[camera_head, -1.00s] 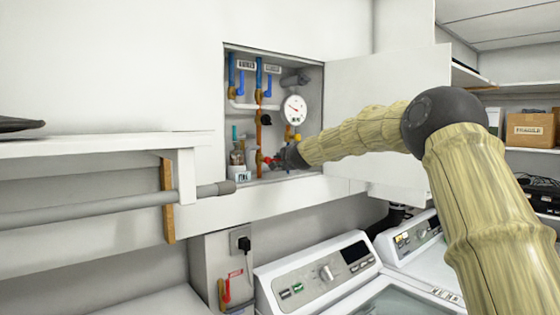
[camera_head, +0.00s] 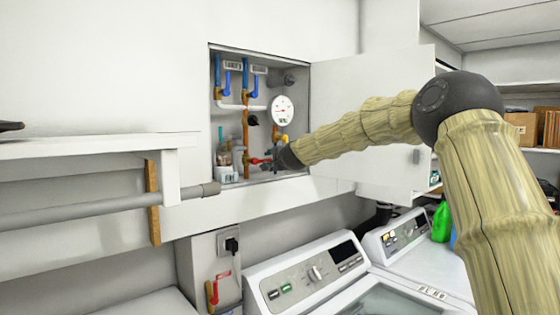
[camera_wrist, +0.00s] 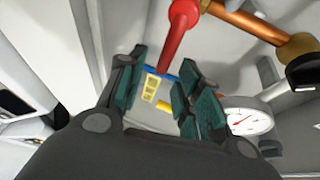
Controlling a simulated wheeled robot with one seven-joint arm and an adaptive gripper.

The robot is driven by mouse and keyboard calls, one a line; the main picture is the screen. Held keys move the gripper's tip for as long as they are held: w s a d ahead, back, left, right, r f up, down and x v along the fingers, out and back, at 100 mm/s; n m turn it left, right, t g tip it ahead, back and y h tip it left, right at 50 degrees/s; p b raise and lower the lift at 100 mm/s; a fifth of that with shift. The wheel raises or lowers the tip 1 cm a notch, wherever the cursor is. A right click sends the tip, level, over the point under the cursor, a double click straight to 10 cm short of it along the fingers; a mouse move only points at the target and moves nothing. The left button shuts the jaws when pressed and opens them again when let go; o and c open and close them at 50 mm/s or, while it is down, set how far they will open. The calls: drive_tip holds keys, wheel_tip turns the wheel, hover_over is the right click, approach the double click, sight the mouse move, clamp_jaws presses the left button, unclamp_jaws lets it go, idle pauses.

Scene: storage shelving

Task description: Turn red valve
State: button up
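A red valve handle (camera_head: 258,160) shows in the open wall cabinet, low on a copper pipe, in the head view. In the wrist view the red handle (camera_wrist: 177,38) comes down from the top, and its end shows in the gap between my fingertips. My gripper (camera_head: 271,162) is at the cabinet opening just right of the handle, pointing in. In the wrist view my gripper (camera_wrist: 162,88) has its dark green finger pads well apart. I cannot tell whether either pad touches the handle. A second red handle (camera_head: 221,275) is on the wall below the cabinet.
A white-faced gauge (camera_head: 283,110) and blue-handled pipes (camera_head: 222,78) fill the cabinet above. The cabinet door (camera_head: 370,115) stands open behind my arm. A grey pipe (camera_head: 100,208) runs at left. Washing machines (camera_head: 312,275) stand below.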

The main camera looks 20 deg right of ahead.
drive_tip(key=v, duration=0.8)
drive_tip(key=shift+s, duration=0.25)
